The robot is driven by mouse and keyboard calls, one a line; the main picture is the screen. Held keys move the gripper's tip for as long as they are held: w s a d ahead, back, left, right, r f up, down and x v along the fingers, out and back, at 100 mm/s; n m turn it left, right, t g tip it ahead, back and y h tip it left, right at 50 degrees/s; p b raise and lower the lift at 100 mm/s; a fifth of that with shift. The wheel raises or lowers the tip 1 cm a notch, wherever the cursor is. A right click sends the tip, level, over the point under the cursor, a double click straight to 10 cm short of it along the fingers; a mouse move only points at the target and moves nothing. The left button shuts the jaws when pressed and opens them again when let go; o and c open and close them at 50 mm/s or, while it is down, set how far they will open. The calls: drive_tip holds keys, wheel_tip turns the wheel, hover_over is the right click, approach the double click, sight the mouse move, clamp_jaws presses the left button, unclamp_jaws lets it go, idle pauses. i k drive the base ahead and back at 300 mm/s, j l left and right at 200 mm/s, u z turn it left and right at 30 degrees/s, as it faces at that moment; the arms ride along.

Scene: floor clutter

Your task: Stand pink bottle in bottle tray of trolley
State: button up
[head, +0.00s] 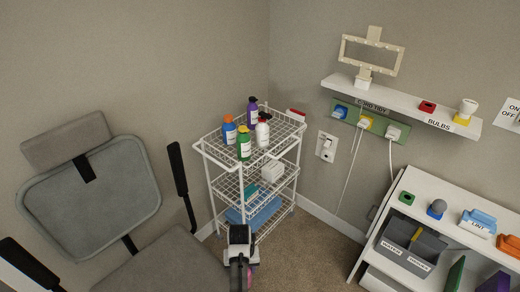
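The white wire trolley (212,184) stands in the corner. Its top tray (212,153) holds several upright bottles: a blue one with an orange cap (229,131), a green one (244,146), a purple one (252,112) and a white one with a red cap (263,132). No pink bottle shows clearly. A small magenta-pink patch (255,269) shows beside my arm's end at the bottom; I cannot tell what it belongs to. My gripper (240,236) is low in front of the trolley, seen from behind; its fingers are hidden.
Lower trolley shelves hold a white box (272,171) and blue items (262,212). An office chair (92,200) stands close at left. A white shelf unit (450,215) with a grey caddy (411,245) is at right. Carpet (303,247) between is clear.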

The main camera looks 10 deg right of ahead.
sight(283, 135)
drive_tip(key=i+l, duration=0.15)
drive_tip(key=l, duration=0.25)
drive_tip(key=i+l+u, duration=0.1)
drive_tip(key=l, duration=0.25)
drive_tip(key=i+l, duration=0.25)
drive_tip(key=l, duration=0.15)
drive_tip(key=i+l+u, duration=0.15)
drive_tip(key=l, duration=0.25)
drive_tip(key=i+l, duration=0.15)
drive_tip(key=l, duration=0.25)
